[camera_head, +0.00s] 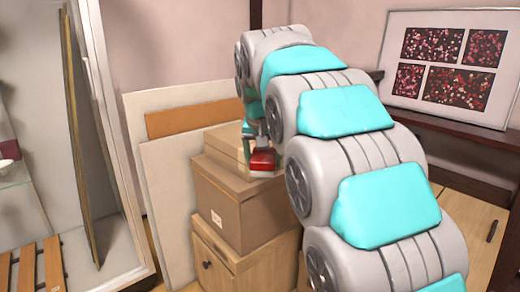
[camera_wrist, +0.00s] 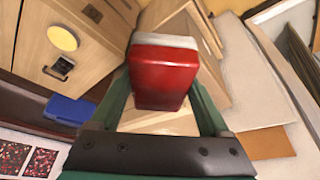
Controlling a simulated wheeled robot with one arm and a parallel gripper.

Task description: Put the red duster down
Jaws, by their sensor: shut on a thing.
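The red duster (camera_wrist: 163,78) is a small red block with a pale grey strip along one edge. My gripper (camera_wrist: 163,95) is shut on it, with one green finger on each side in the wrist view. In the head view, the red duster (camera_head: 262,161) shows at the end of my arm, in front of the upper cardboard box (camera_head: 226,148). I cannot tell whether the duster touches that box. Part of my gripper is hidden behind my arm in the head view.
A larger cardboard box (camera_head: 222,210) stands under the upper box, on a wooden cabinet (camera_head: 217,266). Flat boards (camera_head: 165,180) lean on the wall to the left. A framed picture (camera_head: 445,65) stands at the right. A blue object (camera_wrist: 70,109) shows in the wrist view.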

